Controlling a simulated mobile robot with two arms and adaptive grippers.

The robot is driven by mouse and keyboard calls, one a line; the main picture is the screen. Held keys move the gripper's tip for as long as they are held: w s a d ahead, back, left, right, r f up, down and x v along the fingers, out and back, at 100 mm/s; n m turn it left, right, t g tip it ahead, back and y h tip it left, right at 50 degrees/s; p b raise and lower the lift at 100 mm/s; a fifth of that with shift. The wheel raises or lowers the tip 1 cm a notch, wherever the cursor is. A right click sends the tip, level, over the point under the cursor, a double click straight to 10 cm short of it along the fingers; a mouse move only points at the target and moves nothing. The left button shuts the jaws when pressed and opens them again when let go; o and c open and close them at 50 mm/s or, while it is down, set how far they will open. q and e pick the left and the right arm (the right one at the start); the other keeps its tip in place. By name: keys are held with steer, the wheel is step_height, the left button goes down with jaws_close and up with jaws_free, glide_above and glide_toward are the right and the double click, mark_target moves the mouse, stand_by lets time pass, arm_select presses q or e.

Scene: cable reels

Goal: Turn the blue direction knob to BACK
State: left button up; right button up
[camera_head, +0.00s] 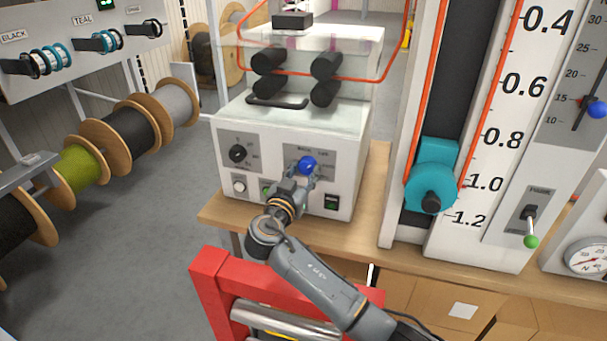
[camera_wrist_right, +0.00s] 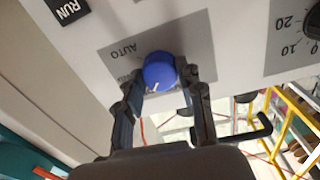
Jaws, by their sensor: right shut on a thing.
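The blue direction knob (camera_head: 307,165) sits on a grey plate on the front of a white machine. In the right wrist view the blue knob (camera_wrist_right: 160,69) is between the two fingers of my right gripper (camera_wrist_right: 164,84), which is shut on it. A short white pointer line shows on the knob's face. The label AUTO reads beside it; another label is partly hidden by a finger. In the head view my right gripper (camera_head: 299,180) reaches up to the knob from below. My left gripper is not in view.
A red frame (camera_head: 208,285) stands below. A teal block (camera_head: 432,180) on a scale stands to the right. Cable reels (camera_head: 128,128) are at left.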

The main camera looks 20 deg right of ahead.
steer(key=shift+f+n+b, duration=0.2)
steer(key=shift+n+b, duration=0.3)
steer(key=shift+b, duration=0.05)
steer(key=shift+r+n, duration=0.1)
steer(key=shift+n, duration=0.8)
steer(key=shift+n+b, duration=0.35)
steer(key=shift+n, duration=0.85)
steer(key=shift+r+n, duration=0.1)
steer(key=shift+n, duration=1.4)
steer(key=o, duration=1.2)
